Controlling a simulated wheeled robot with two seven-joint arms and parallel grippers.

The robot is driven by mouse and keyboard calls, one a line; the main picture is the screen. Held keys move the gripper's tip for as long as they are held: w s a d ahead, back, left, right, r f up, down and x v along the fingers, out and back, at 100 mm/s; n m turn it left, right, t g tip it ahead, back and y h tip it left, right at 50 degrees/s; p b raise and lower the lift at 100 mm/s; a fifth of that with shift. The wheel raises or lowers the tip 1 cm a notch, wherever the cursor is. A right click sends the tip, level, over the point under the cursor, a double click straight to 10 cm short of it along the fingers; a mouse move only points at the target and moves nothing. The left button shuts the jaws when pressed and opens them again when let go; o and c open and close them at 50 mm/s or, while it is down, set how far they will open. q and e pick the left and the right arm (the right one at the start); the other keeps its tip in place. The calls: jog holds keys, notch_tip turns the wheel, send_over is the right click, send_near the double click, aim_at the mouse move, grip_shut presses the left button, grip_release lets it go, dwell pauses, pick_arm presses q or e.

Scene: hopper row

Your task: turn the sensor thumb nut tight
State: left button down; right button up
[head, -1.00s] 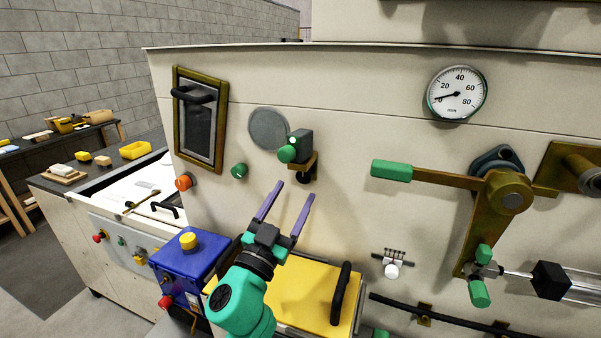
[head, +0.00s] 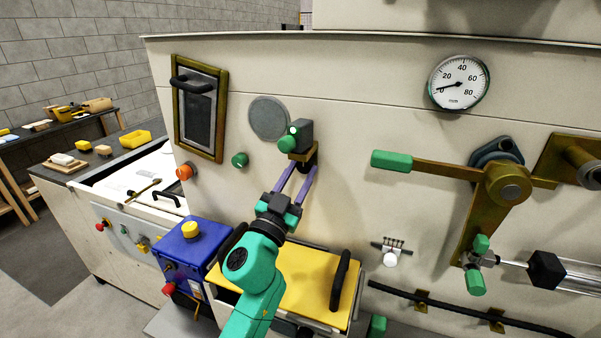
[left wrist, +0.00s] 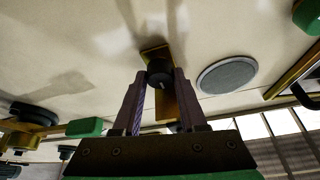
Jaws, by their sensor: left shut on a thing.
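The sensor (head: 300,133) is a dark box with a green round cap, mounted on a brass bracket (head: 303,155) on the beige panel. The black thumb nut (head: 311,168) sits under the bracket, partly hidden by my fingers. In the left wrist view the nut (left wrist: 159,70) shows as a dark round knob with a light mark, between the fingertips and against the brass bracket (left wrist: 166,102). My left gripper (head: 299,168) reaches up from below, its purple fingers shut on the nut from both sides; it also shows in the left wrist view (left wrist: 160,76). My right gripper is not in view.
A grey round disc (head: 269,117) is left of the sensor, with a green knob (head: 240,160) below it. A yellow lid with a black handle (head: 340,281) lies below, beside a blue box (head: 192,248). A brass lever with green grip (head: 391,161) is to the right.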

pick_arm(q)
jog(key=m+g+h+p, duration=0.1)
jog(key=m, duration=0.2)
jog(key=m+h+p, duration=0.1)
jog(key=m+p, duration=0.1)
jog(key=m, duration=0.1)
jog(key=shift+a+r+g, duration=0.15)
jog(key=shift+r+g, duration=0.05)
jog(key=shift+g, duration=0.2)
jog(key=shift+w+m+g+h+p, duration=0.1)
jog(key=shift+m+g+h+p, duration=0.3)
jog(key=shift+m+g+p, duration=0.8)
jog(key=shift+f+m+t, duration=0.1)
jog(key=shift+m+t, duration=0.4)
jog(key=c, duration=0.5)
grip_release()
jog(key=shift+o, duration=0.2)
